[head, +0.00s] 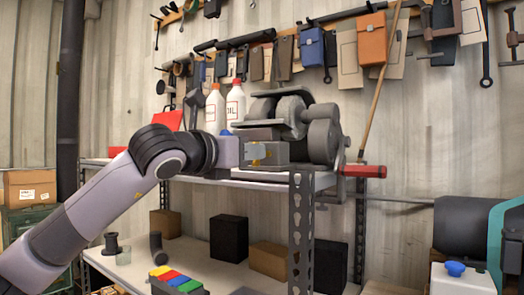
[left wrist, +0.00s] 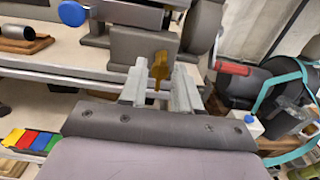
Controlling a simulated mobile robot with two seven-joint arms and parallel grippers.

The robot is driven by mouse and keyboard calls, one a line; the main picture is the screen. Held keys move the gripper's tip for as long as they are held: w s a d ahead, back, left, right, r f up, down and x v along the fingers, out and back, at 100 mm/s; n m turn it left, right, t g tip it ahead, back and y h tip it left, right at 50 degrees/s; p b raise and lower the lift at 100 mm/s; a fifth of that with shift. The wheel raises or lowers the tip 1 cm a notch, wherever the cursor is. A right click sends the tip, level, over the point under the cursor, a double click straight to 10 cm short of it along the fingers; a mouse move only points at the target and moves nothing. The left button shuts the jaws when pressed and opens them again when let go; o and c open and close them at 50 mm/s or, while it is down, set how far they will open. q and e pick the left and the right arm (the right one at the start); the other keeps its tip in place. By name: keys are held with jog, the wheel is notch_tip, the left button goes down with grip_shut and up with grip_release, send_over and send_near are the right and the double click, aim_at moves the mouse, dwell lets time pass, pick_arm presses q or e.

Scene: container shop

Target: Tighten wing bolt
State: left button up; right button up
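The wing bolt is a small brass-yellow piece (head: 257,153) on the near face of a grey machine (head: 322,135) standing on the shelf unit's upper shelf. In the left wrist view the wing bolt (left wrist: 159,67) stands upright against the machine's grey block (left wrist: 140,45). My left gripper (head: 254,151) is at the bolt, and its arm comes in from the left. In the left wrist view its two grey fingers (left wrist: 160,82) are apart, one on each side of the bolt, with small gaps visible. The right gripper is in neither view.
A red-handled crank (head: 365,171) sticks out at the machine's right. Bottles (head: 235,103) stand behind my wrist. The lower shelf (head: 205,262) holds dark blocks and coloured bins (head: 176,281). A dark tank (head: 464,227) with a teal band is at far right.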

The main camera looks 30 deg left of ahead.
pick_arm(q)
jog(key=w, duration=0.3)
jog(key=shift+w+d+r+p, duration=0.1)
jog(key=shift+w+d+p, duration=0.05)
jog(key=shift+d+p, duration=0.15)
jog(key=shift+w, duration=0.45)
grip_shut()
